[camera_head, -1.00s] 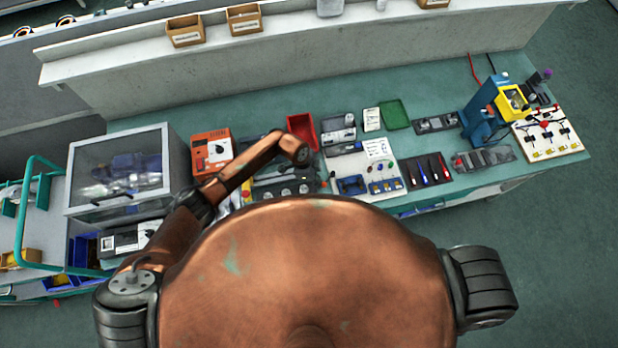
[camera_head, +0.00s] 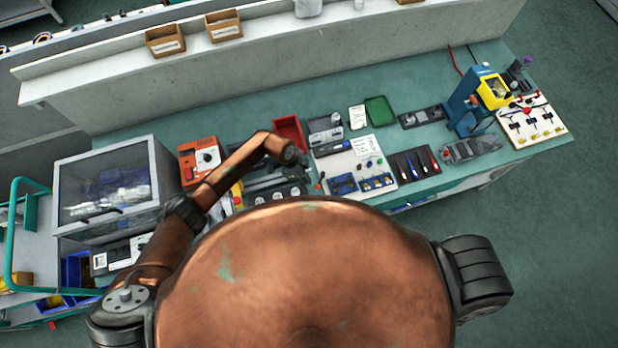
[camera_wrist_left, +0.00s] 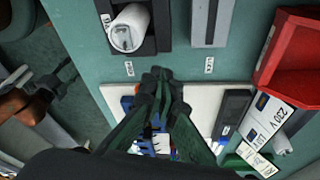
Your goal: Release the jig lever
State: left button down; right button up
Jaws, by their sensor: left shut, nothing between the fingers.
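A white board (camera_head: 352,162) on the bench carries blue fixtures (camera_head: 343,183) and small coloured knobs. It also shows in the wrist view (camera_wrist_left: 202,100), with blue parts (camera_wrist_left: 150,137) partly behind my fingers. A small red knob (camera_head: 319,186) sits at the board's left edge. I cannot tell which part is the jig lever. My left gripper (camera_wrist_left: 160,76) is shut and empty, over the board's edge in the wrist view. In the head view my left arm reaches in over the bench left of the board, and its fingers are hidden. My right gripper is not in view.
A red bin (camera_head: 290,133) stands behind my left wrist, and an orange box (camera_head: 200,158) is to its left. A clear-fronted cabinet (camera_head: 105,190) stands far left. A blue and yellow press (camera_head: 470,105) is at the right. A tray of tools (camera_head: 416,164) lies right of the board.

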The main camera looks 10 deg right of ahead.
pick_arm(q)
jog(key=a, duration=0.1)
jog(key=a+r+p, duration=0.1)
jog(key=a, duration=0.1)
jog(key=shift+w+r, duration=0.2)
jog(key=shift+r, duration=0.15)
jog(key=b+v, duration=0.1)
jog(key=v, duration=0.8)
jog(key=shift+s, duration=0.25)
jog(key=shift+f, duration=0.1)
